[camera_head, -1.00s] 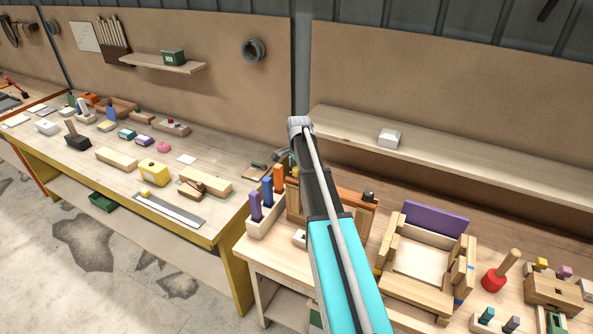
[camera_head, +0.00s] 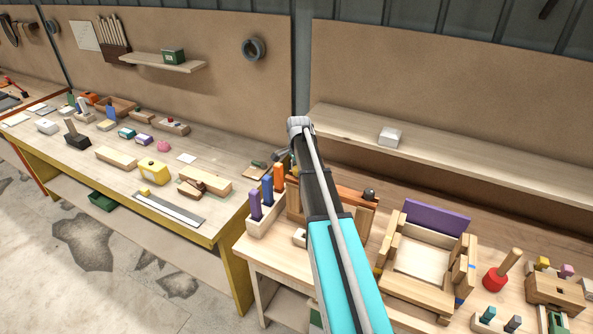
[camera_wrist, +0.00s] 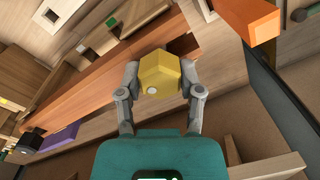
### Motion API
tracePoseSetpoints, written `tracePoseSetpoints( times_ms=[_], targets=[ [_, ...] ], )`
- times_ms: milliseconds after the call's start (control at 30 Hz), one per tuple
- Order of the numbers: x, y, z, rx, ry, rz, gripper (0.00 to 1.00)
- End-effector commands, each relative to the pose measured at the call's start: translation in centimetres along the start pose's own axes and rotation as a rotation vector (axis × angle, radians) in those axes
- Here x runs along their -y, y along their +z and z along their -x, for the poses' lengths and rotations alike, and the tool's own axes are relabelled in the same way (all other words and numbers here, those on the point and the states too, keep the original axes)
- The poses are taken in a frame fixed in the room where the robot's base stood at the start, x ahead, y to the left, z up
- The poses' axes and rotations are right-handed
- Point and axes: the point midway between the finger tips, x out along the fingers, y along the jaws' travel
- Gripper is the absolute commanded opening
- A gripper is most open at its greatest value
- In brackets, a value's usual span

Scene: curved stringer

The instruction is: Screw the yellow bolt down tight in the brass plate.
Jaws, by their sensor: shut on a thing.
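The yellow bolt shows in the wrist view as a large six-sided head (camera_wrist: 160,72) with a small white spot on its face. My gripper (camera_wrist: 162,80) has one grey finger on each side of this head and is shut on it. The bolt's shank is hidden below the head, so I cannot see how deep it sits. I cannot make out the brass plate in either view. In the head view my own arm covers most of the gripper and the bolt.
An orange peg (camera_head: 278,177) stands close by, beside blue (camera_head: 267,190) and purple (camera_head: 255,205) pegs in a pale block. A reddish-brown board (camera_head: 357,198) lies right of my arm. A wooden frame with a purple panel (camera_head: 436,217) and a red-based mallet (camera_head: 494,281) stand farther right.

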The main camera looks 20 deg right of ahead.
Motion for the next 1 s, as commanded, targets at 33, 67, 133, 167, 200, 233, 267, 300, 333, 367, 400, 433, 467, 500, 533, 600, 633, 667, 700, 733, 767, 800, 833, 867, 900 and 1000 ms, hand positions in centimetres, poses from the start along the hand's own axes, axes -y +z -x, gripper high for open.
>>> tracePoseSetpoints(
  times_ms=[33,67,133,167,200,233,267,300,333,367,400,433,467,500,533,600,633,667,700,733,767,800,833,867,900,1000],
  targets=[
    [-0.05,0.01,-0.01,0.000,0.001,0.000,0.01],
    [-0.06,0.01,-0.01,0.000,0.001,0.000,0.00],
    [-0.07,0.02,-0.01,0.000,0.002,0.000,0.00],
    [-0.07,0.02,-0.01,0.000,0.002,-0.001,0.00],
    [-0.07,0.02,-0.02,0.000,0.002,-0.004,0.00],
    [-0.07,0.03,-0.03,0.000,0.002,-0.009,0.00],
    [-0.07,0.04,-0.03,-0.001,0.002,-0.016,0.00],
    [-0.06,0.05,-0.05,-0.001,0.002,-0.028,0.00],
    [-0.07,0.06,-0.06,-0.002,0.002,-0.040,0.00],
    [-0.06,0.07,-0.08,-0.003,0.002,-0.056,0.00],
    [-0.06,0.09,-0.10,-0.004,0.002,-0.079,0.00],
    [-0.06,0.10,-0.12,-0.005,0.002,-0.099,0.00],
    [-0.05,0.12,-0.14,-0.007,0.002,-0.122,0.00],
    [-0.04,0.14,-0.17,-0.008,0.002,-0.152,0.00],
    [-0.04,0.16,-0.18,-0.010,0.003,-0.175,0.00],
    [-0.04,0.19,-0.23,-0.013,0.003,-0.228,0.00],
    [-0.03,0.20,-0.25,-0.014,0.003,-0.252,0.00],
    [-0.02,0.21,-0.27,-0.015,0.003,-0.275,0.00],
    [-0.02,0.23,-0.30,-0.017,0.003,-0.306,0.00],
    [-0.02,0.25,-0.31,-0.019,0.003,-0.328,0.00],
    [-0.01,0.26,-0.33,-0.020,0.003,-0.351,0.00],
    [-0.01,0.28,-0.36,-0.022,0.004,-0.381,0.00],
    [0.00,0.29,-0.38,-0.023,0.004,-0.405,0.00],
    [0.00,0.31,-0.40,-0.024,0.004,-0.428,0.00],
    [0.01,0.33,-0.42,-0.025,0.004,-0.459,0.00],
    [0.04,0.39,-0.48,-0.029,0.004,-0.534,0.00]
  ],
)
